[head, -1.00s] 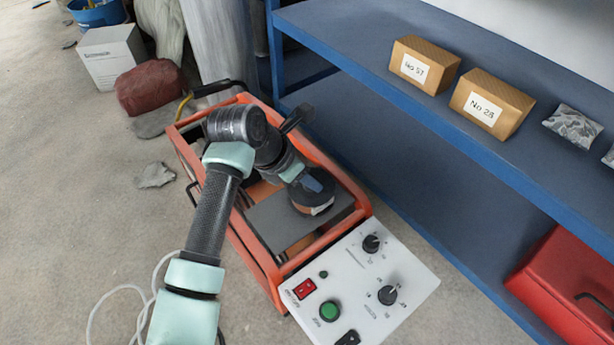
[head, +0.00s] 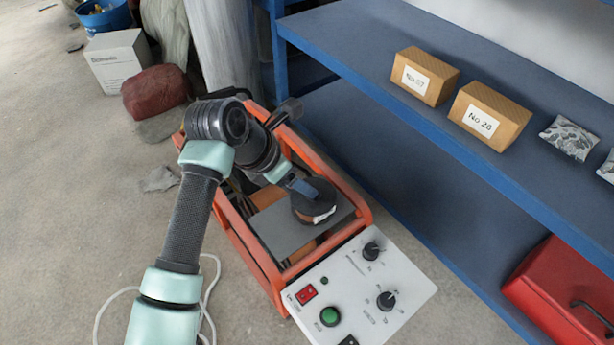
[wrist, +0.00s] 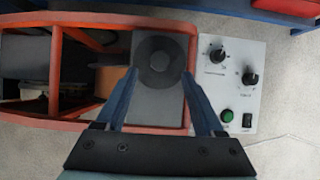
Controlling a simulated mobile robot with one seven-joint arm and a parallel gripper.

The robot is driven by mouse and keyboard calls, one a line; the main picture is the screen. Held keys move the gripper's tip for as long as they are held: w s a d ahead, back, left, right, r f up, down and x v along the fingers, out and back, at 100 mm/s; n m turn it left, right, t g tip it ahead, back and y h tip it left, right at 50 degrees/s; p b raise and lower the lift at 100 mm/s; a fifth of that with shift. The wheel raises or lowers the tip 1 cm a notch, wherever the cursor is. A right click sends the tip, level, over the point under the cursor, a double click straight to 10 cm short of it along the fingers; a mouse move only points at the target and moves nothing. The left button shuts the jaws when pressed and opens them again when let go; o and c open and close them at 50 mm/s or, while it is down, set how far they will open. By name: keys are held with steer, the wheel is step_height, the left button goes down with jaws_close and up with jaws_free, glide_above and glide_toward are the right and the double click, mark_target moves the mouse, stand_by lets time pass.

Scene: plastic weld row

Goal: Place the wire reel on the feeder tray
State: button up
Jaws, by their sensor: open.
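The wire reel (head: 314,203) is a dark round spool with a copper-brown band, and it sits on the grey feeder tray (head: 267,226) inside the orange frame. In the wrist view the reel (wrist: 160,60) shows from above as a dark disc with a hub, on the grey tray (wrist: 150,112). My gripper (wrist: 160,78) is open, with its two blue fingers on either side of the reel's near part. In the head view my gripper (head: 300,187) is at the reel, and its fingertips are partly hidden. I cannot tell whether the fingers touch the reel.
The orange frame (head: 352,196) surrounds the tray. A white control panel (head: 360,285) with knobs and a green button adjoins it. A blue shelf (head: 400,110) with boxes (head: 490,115) stands to the right, with a red case (head: 565,290) low down.

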steer(key=p+v, duration=0.1)
steer(key=v, duration=0.5)
steer(key=shift+p, duration=0.3)
